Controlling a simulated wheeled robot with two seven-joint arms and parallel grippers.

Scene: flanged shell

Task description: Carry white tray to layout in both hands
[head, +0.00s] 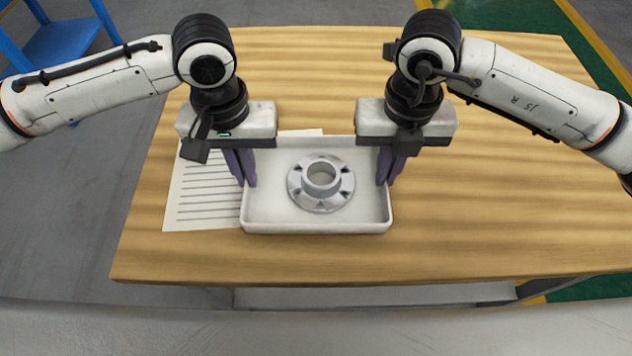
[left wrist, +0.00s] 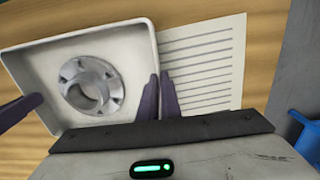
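The white tray (head: 316,227) is a shallow rectangular tray with a grey flanged shell (head: 320,176) lying in its middle. It also shows in the left wrist view (left wrist: 36,68). My left gripper (head: 241,181) is shut on the tray's left wall, one purple finger inside and one outside; its fingers (left wrist: 159,108) show this in the left wrist view. My right gripper (head: 389,180) straddles the right wall the same way and looks shut on it. The tray looks level. I cannot tell whether its underside touches the table.
A sheet of lined paper (head: 202,191) lies on the wooden table (head: 500,180), partly hidden behind the tray and left gripper. The table is clear to the right and in front. A blue frame (head: 62,42) stands on the floor at the far left.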

